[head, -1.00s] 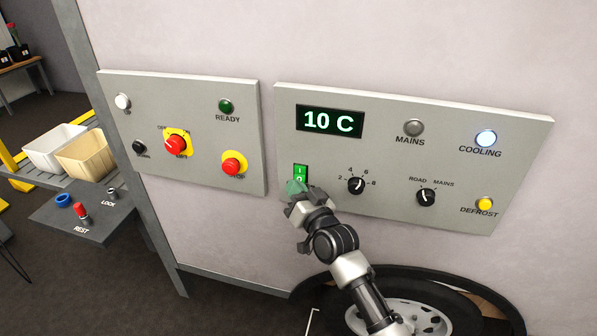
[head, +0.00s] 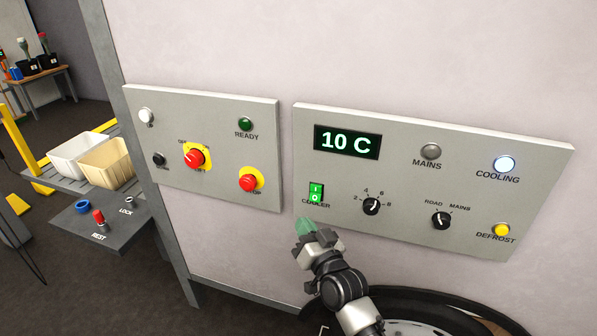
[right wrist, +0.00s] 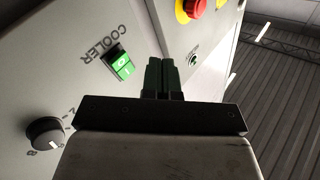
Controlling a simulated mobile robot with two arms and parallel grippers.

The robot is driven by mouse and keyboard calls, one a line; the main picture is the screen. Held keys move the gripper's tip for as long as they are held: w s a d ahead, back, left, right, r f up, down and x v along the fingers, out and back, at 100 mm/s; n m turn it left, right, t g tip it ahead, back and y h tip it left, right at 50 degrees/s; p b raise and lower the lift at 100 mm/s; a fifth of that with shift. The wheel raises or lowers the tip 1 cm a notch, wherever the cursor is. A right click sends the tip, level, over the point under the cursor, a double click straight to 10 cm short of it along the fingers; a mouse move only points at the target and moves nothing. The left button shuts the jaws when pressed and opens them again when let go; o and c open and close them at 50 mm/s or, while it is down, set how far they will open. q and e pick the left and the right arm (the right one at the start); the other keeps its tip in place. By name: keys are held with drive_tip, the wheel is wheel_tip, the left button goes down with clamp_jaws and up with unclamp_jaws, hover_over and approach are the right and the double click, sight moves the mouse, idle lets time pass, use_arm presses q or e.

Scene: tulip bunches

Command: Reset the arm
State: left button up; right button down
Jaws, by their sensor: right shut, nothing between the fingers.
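My right gripper (head: 304,226) is shut and empty, just below the green COOLER rocker switch (head: 316,193) in the head view. Its closed dark fingers also show in the right wrist view (right wrist: 160,75), where the green switch (right wrist: 121,64) stands to their left, apart from them. The switch is lit green and sits on the right-hand grey panel (head: 400,233). The display (head: 347,142) there reads 10 C, and the COOLING lamp (head: 504,164) glows white-blue. My left gripper is not in view.
The left-hand panel (head: 215,110) carries a red stop button (head: 248,183) and a red rotary switch (head: 194,158). Two bins, one white (head: 78,152) and one tan (head: 107,163), stand at the left. A tyre (head: 450,307) is below the right panel.

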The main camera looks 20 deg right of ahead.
drive_tip(key=s+d+f+n+g+h, duration=0.1)
drive_tip(key=s+f+g, duration=0.25)
drive_tip(key=f, duration=0.75)
drive_tip(key=s+f+g, duration=0.2)
drive_tip(key=s+f, duration=0.3)
drive_tip(key=f, duration=0.7)
drive_tip(key=s+d+f+n+g+h, duration=0.1)
drive_tip(key=s+f+g, duration=0.25)
drive_tip(key=f, duration=0.75)
drive_tip(key=s+d+f+g, duration=0.1)
drive_tip(key=s+f+g, duration=0.2)
drive_tip(key=s, duration=0.9)
drive_tip(key=s+d+f+n+g+h+b, duration=0.1)
drive_tip(key=s+d+f+g, duration=0.1)
drive_tip(key=s+f, duration=0.8)
drive_tip(key=s+d+f+n+g, duration=0.1)
drive_tip(key=s+f+g, duration=0.3)
drive_tip(key=s, duration=1.1)
wheel_tip(320, 180, down, 3)
drive_tip(key=shift+s+d+f+h, duration=0.1)
drive_tip(key=shift+s+d+h, duration=0.3)
drive_tip(key=shift+d, duration=0.25)
